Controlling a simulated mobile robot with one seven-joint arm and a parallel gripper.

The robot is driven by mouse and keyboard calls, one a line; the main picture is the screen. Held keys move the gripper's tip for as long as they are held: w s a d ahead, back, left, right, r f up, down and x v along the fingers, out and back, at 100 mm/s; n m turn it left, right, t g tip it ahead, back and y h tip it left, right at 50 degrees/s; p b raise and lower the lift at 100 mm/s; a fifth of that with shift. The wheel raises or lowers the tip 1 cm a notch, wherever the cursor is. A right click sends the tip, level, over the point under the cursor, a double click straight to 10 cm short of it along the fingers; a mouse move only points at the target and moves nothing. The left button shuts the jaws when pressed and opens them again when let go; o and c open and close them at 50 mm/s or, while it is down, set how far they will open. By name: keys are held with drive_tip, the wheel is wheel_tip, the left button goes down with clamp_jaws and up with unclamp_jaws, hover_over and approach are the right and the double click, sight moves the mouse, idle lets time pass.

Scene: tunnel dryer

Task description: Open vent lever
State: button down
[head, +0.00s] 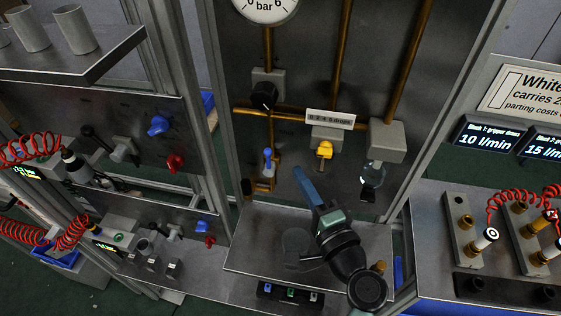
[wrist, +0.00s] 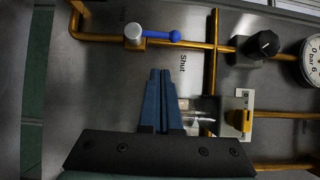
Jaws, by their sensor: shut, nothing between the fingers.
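The blue-tipped lever (head: 267,158) sits on a brass pipe low on the grey panel, standing upright in the head view. In the wrist view the lever (wrist: 160,36) lies along the pipe, its blue knob pointing right from a pale hub. The word "Shut" is printed on the panel near it; another label by the hub is too faint to read surely. My gripper (head: 299,171) is shut and empty, its blue fingers to the right of the lever in the head view. In the wrist view the fingertips (wrist: 160,72) are together, below the lever and apart from it.
A yellow knob (head: 324,150) and a black knob (head: 264,95) sit on the same pipework. A glass vessel (head: 373,172) hangs to the right under a grey block. A gauge (head: 265,8) is above. A grey shelf (head: 250,250) juts out below the panel.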

sight(269, 160)
drive_tip(key=shift+w+a+p, duration=0.45)
drive_tip(key=shift+w+a, duration=0.35)
drive_tip(key=shift+a, duration=0.2)
drive_tip(key=shift+w+a+p, duration=0.4)
drive_tip(key=shift+w+a, duration=0.35)
drive_tip(key=shift+a, duration=0.25)
